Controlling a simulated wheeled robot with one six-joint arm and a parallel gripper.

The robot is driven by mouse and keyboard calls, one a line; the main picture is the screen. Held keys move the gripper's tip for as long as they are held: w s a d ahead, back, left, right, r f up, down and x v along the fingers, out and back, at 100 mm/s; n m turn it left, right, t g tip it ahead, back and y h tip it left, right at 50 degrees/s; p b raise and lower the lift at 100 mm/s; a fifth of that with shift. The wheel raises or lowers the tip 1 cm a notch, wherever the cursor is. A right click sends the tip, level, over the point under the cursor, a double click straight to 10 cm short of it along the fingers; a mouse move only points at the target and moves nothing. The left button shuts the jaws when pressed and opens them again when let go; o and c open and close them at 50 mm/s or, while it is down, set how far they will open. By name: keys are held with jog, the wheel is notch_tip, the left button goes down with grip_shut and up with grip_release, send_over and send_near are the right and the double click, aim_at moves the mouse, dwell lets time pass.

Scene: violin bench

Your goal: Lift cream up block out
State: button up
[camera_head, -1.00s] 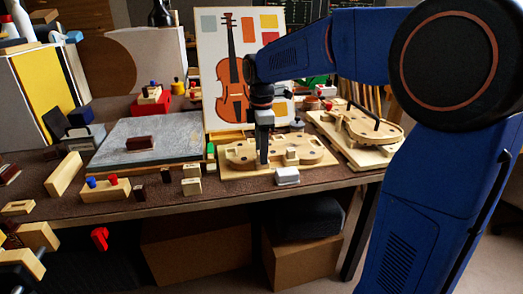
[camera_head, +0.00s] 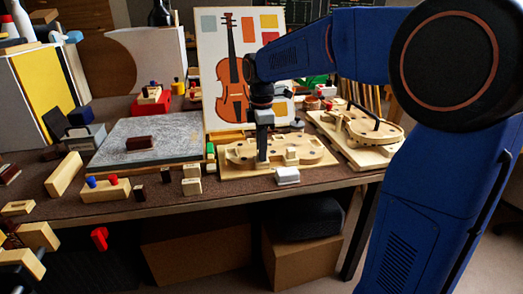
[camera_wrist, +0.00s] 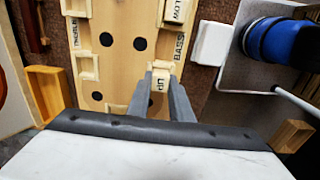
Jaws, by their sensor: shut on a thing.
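The cream block marked UP (camera_wrist: 158,82) sits between the two grey fingers of my gripper (camera_wrist: 163,92) in the wrist view. My gripper is shut on it. In the head view my gripper (camera_head: 263,158) points straight down over the pale wooden violin form (camera_head: 310,148), and the block is too small to make out there. The form also shows in the wrist view (camera_wrist: 115,65), with dark round holes and lettering such as BASS. I cannot tell whether the block is clear of its recess.
A small white block (camera_head: 288,176) lies by the form's front edge. A second violin-shaped piece with a dark handle (camera_head: 370,128) lies to the right. Several small blocks and a grey slab (camera_head: 178,152) are to the left. A violin picture board (camera_head: 212,70) stands behind.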

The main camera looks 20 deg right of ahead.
jog(key=shift+r, duration=0.75)
dwell(0.8)
jog(key=shift+r, duration=2.45)
notch_tip(320, 180, up, 7)
dwell(0.4)
jog(key=shift+w, duration=0.1)
